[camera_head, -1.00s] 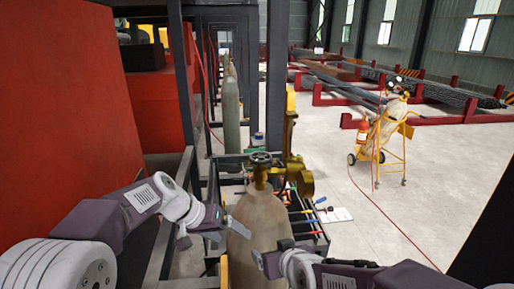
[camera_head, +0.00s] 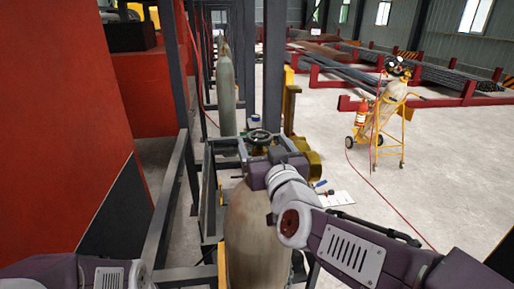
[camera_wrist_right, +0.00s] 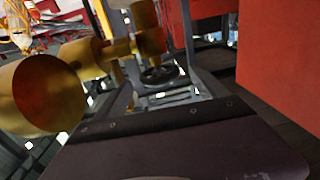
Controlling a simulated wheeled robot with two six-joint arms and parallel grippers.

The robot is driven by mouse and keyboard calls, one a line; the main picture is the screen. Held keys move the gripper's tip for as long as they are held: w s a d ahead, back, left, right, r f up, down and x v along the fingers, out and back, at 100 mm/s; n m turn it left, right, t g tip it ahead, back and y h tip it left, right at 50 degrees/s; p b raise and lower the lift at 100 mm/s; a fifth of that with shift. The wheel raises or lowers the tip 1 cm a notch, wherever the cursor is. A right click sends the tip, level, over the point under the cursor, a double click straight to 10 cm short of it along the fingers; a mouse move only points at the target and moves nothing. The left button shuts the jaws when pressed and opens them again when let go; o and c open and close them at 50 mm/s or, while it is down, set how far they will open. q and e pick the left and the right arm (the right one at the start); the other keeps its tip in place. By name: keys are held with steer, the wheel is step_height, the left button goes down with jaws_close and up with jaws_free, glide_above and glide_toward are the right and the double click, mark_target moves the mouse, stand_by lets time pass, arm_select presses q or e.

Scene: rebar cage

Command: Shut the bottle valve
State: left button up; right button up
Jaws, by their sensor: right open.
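The gas bottle (camera_head: 252,240) stands upright in front of me in the head view, tan and worn. The round handwheel of its valve (camera_head: 259,136) shows above it. Brass fittings (camera_head: 302,160) sit to the right of the handwheel. In the right wrist view a dark handwheel (camera_wrist_right: 160,75) shows beyond large brass parts (camera_wrist_right: 45,92). Contact cannot be told. My left gripper is out of view; only its arm shows.
A red box-like body (camera_head: 60,130) and dark metal frames stand on the left. A grey post (camera_head: 273,65) rises behind the valve. A yellow bottle cart (camera_head: 385,120) stands at right, with a red hose on the floor. Open floor lies at right.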

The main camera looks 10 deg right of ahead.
mark_target(262, 132)
steer(key=w+p, duration=0.2)
steer(key=w, duration=0.4)
steer(key=shift+a, duration=0.2)
steer(key=shift+w, duration=0.4)
steer(key=shift+c, duration=0.2)
steer(key=c, duration=1.3)
steer(key=m+h+p, duration=0.1)
steer(key=p, duration=0.1)
steer(key=h+p, duration=0.1)
steer(key=p, duration=0.1)
steer(key=shift+d+r+m+h, duration=0.1)
steer(key=shift+r+m+h, duration=0.25)
steer(key=shift+m+h, duration=0.05)
steer(key=shift+f+m+h+p, duration=0.1)
steer(key=shift+m+h+p, duration=0.25)
steer(key=shift+h, duration=0.25)
steer(key=m+h+b, duration=0.1)
steer(key=b, duration=0.3)
steer(key=d+m+g+h+b, duration=0.1)
steer(key=h+b, duration=0.1)
steer(key=b, duration=0.2)
steer(key=shift+f, duration=0.4)
